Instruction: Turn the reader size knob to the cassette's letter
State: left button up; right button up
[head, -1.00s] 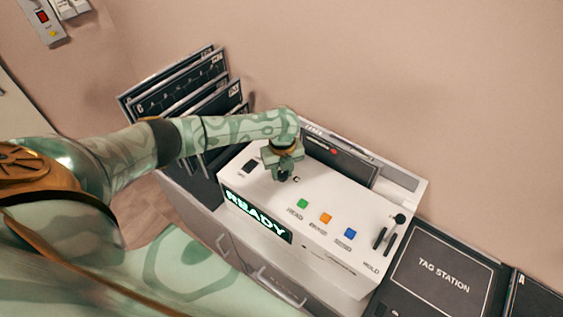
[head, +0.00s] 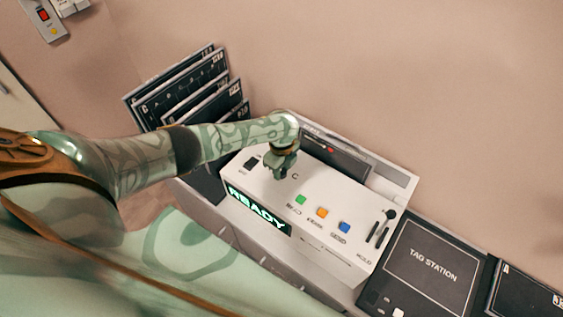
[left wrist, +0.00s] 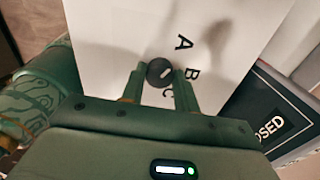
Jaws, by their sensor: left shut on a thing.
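The size knob (left wrist: 159,71) is a small dark round knob with a light pointer mark on the white top of the reader (head: 262,188). Letters A, B and C are printed around it in the left wrist view. The mark lies on the side of the knob near B and C; I cannot tell exactly which it points to. My left gripper (head: 281,174) reaches down onto the reader, and its fingers (left wrist: 159,80) are shut on the knob from both sides. A dark cassette-like panel (head: 338,160) stands at the reader's back; its letter is unreadable. My right gripper is out of view.
The reader's front display (head: 257,209) shows READY. Green (head: 300,199), orange (head: 321,212) and blue (head: 344,227) buttons and a dark lever (head: 389,215) are on its top. Several dark panels stand in a rack (head: 185,90) at left. A tag station (head: 433,265) is at right.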

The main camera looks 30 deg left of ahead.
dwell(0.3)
pick_arm(q)
jog(key=o, duration=1)
jog(key=shift+c, duration=0.2)
jog(key=shift+r, duration=0.15)
jog(key=shift+r, duration=0.4)
notch_tip(320, 180, up, 15)
jog(key=p, duration=0.4)
jog(key=shift+r+p, duration=0.15)
jog(key=shift+p, duration=0.15)
